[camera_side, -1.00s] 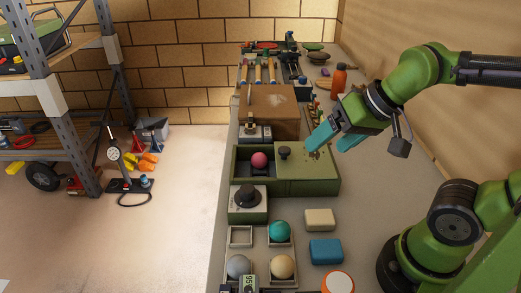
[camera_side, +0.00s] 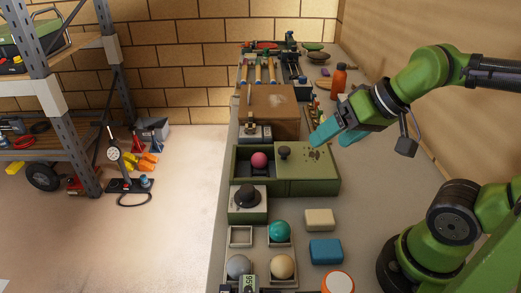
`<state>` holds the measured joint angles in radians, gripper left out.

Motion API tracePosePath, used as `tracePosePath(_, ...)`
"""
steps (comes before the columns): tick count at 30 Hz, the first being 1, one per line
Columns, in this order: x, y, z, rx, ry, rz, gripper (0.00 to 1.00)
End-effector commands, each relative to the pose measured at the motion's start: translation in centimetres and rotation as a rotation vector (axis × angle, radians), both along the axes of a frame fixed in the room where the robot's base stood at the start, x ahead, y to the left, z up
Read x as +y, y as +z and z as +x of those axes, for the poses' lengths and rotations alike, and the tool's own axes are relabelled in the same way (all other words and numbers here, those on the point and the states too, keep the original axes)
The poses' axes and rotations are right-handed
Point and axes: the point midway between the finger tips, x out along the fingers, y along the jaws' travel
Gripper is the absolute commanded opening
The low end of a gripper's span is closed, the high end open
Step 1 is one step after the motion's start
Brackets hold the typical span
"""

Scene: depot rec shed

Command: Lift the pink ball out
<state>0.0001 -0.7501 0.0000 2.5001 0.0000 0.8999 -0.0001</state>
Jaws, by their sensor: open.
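The pink ball (camera_side: 259,160) sits in the open left part of a green box (camera_side: 236,176). A green lid or panel with a dark knob (camera_side: 285,152) covers the right part of the box. My gripper (camera_side: 326,143) has teal fingers and is open and empty. In the picture it is over the back right part of the lid, to the right of the knob and apart from the ball. Its exact height above the lid is hard to tell.
A brown box (camera_side: 268,103) stands behind the green box. In front are a small green box with a black knob (camera_side: 248,196), a tray with teal (camera_side: 280,231), grey and beige balls, and cream (camera_side: 319,219) and blue (camera_side: 325,251) blocks. An orange bottle (camera_side: 339,80) stands at back right.

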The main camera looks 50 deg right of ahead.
Motion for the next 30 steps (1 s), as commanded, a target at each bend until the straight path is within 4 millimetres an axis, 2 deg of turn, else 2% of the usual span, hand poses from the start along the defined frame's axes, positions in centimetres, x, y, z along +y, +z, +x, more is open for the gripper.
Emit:
tracePosePath(1, 0.0, 0.0, 0.0, 0.000, 0.000, 0.000, 0.73)
tracePosePath(4, 0.0, 0.0, 0.0, 0.000, 0.000, 0.000, 0.60)
tracePosePath(12, 0.1, -0.1, 0.0, 0.005, 0.005, 0.000, 0.60)
tracePosePath(17, 0.6, -1.5, 1.1, 0.083, 0.028, -0.001, 0.60)
tracePosePath(20, 0.7, -1.9, 3.5, 0.156, 0.041, -0.021, 0.60)
tracePosePath(23, 0.6, -2.4, 6.6, 0.237, 0.024, -0.042, 0.60)
tracePosePath(30, 0.0, -5.0, 15.0, 0.404, -0.119, -0.123, 0.60)
